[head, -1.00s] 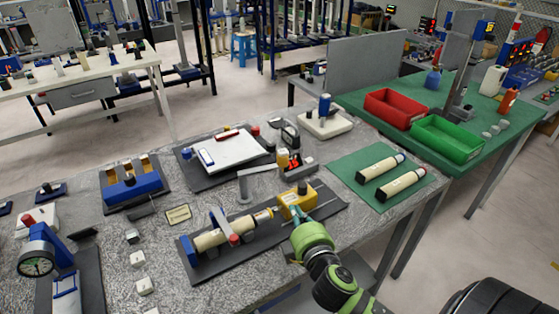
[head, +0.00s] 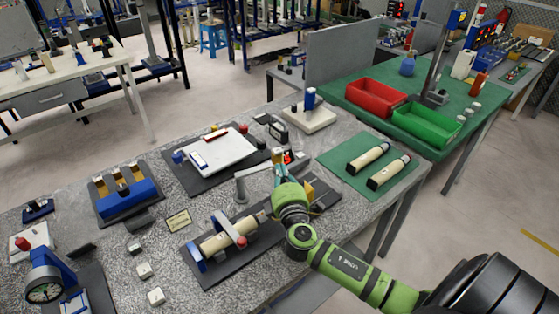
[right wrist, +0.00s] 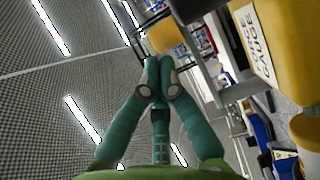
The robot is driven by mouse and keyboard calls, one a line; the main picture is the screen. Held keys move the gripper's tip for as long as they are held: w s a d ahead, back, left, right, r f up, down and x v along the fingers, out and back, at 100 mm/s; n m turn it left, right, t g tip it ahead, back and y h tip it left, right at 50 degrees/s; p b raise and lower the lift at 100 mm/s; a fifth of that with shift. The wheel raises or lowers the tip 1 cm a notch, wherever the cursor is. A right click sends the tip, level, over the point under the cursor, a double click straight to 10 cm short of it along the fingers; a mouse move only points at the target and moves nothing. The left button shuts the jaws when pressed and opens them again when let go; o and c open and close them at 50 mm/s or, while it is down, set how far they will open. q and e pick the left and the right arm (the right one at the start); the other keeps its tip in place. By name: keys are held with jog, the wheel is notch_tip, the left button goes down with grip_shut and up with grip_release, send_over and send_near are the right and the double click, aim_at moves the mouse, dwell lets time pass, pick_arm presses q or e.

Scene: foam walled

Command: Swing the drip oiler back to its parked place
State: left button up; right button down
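The drip oiler, an amber cup (head: 281,158) on a grey swing arm (head: 256,173), stands mid-bench in the head view, partly hidden by my right gripper. My right gripper (head: 284,168) reaches in from the lower right, its fingertips right at the cup. In the right wrist view, the teal fingers of my right gripper (right wrist: 156,62) come together at their tips, with nothing visible between them. A yellow-amber part (right wrist: 167,37), probably the cup, is just beyond the tips; whether they touch it is unclear. My left gripper is out of view.
Below the oiler lies a dark fixture plate (head: 205,278) with a cream cylinder (head: 222,238). A yellow block (head: 310,190) is partly behind my wrist. A white plate (head: 222,152) is left; a green mat (head: 340,158) with two cylinders is right.

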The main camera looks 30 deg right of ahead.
jog(key=shift+x, duration=1.05)
jog(key=shift+w+d+p, duration=0.15)
jog(key=shift+w+p, duration=0.15)
jog(key=shift+w, duration=0.05)
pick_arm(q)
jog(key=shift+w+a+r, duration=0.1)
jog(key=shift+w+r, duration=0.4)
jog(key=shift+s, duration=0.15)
